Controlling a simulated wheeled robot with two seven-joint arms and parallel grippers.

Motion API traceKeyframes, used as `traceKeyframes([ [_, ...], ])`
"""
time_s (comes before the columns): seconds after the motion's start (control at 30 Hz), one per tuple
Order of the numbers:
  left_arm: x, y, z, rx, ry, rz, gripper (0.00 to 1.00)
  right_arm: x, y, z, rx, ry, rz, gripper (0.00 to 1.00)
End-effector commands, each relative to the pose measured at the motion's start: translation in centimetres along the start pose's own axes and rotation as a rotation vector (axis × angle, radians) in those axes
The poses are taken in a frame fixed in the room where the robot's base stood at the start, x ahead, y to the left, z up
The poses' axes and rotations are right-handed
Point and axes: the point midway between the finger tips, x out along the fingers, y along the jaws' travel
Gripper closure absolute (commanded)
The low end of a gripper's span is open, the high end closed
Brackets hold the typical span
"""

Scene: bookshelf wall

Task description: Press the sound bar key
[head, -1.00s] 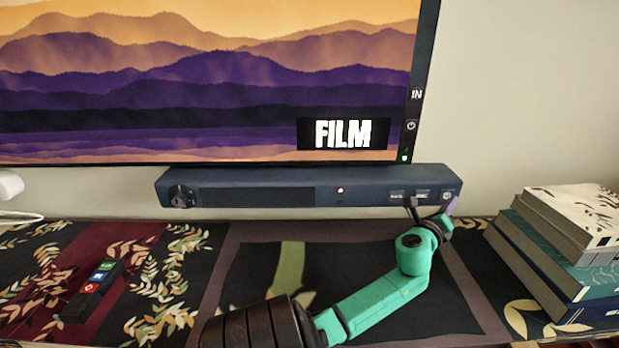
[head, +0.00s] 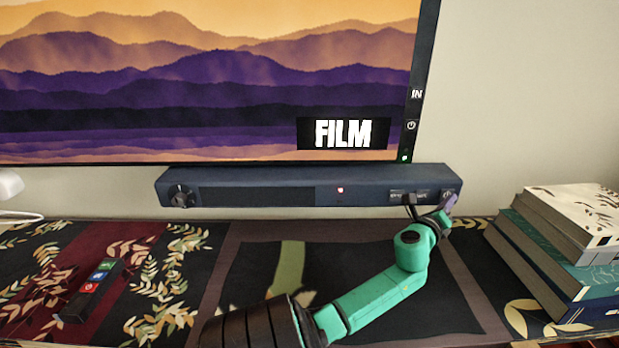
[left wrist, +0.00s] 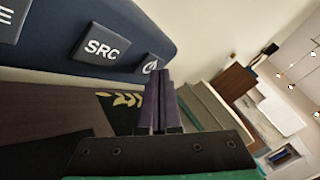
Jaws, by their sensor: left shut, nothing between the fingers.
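The dark blue sound bar (head: 255,197) lies below the TV, with a red light lit near its middle. Several keys sit at its right end. The left wrist view shows an SRC key (left wrist: 101,46) and, to its right, a key with a power sign (left wrist: 150,64). My left gripper (head: 449,203) is shut and empty, its purple fingers pointing at the sound bar's right end. In the left wrist view the fingertips (left wrist: 160,73) are at the lower right edge of the power key and partly cover it. Whether they touch it I cannot tell. My right gripper is out of view.
The TV (head: 200,90) shows mountains and the word FILM, with a green light at its lower right. A stack of books (head: 545,250) stands right of my left gripper. A remote (head: 92,290) lies on the patterned cloth at the left.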

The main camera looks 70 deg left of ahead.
Motion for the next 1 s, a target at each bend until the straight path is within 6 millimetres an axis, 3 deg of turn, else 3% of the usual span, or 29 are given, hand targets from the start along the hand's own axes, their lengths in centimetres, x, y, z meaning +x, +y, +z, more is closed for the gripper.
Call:
traceKeyframes([
  [0.47, 0.3, 0.2, 0.2, 0.0, 0.0, -0.001, 1.0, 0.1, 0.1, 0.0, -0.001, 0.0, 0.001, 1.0],
  [1.0, -0.7, -0.5, -0.5, 0.0, 0.0, -0.001, 1.0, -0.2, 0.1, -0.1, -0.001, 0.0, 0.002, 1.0],
])
